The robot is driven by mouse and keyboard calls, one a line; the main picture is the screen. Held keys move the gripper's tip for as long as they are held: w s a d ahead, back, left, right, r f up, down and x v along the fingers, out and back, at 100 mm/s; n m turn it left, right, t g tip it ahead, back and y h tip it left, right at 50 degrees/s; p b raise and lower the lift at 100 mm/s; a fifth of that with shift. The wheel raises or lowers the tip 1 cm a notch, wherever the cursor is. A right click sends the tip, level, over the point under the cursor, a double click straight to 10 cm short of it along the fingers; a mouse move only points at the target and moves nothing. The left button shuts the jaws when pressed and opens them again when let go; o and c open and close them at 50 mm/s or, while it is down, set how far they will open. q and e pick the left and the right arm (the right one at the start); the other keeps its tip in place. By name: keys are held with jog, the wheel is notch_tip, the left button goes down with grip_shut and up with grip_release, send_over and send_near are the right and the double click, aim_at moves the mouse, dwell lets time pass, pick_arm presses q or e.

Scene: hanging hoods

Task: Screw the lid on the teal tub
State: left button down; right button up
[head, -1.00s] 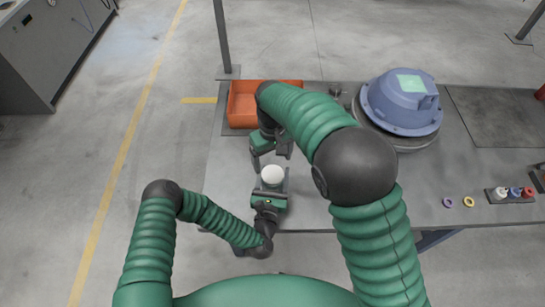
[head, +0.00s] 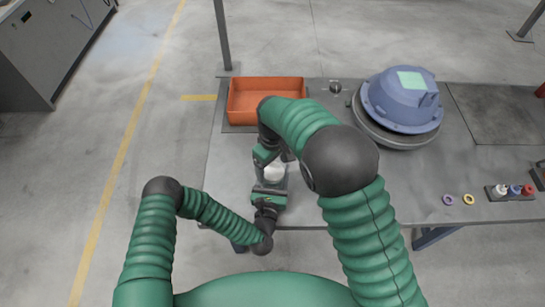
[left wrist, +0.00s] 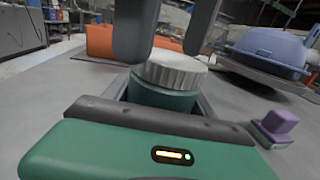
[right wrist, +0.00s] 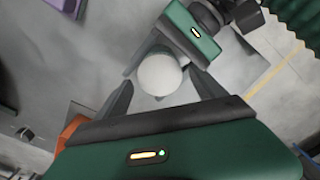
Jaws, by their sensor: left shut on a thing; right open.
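The teal tub (left wrist: 165,97) stands upright between the fingers of my left gripper (head: 271,184), which is shut on it. The white ribbed lid (left wrist: 172,72) sits on top of the tub and looks level; I cannot tell how far its thread is engaged. It also shows in the head view (head: 274,172) and as a pale disc in the right wrist view (right wrist: 160,75). My right gripper (right wrist: 162,82) is open above, with one finger on each side of the lid and gaps visible. In the head view it partly covers the lid.
An orange bin (head: 265,80) stands at the table's back left. A blue round housing (head: 402,100) sits at the back right. The table's middle is clear.

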jog(key=shift+f, duration=0.75)
jog(key=c, duration=1.4)
jog(key=shift+m, duration=0.9)
jog(key=shift+c, duration=0.3)
jog(key=o, duration=1.5)
jog(key=shift+o, duration=0.2)
jog(key=shift+r, duration=0.1)
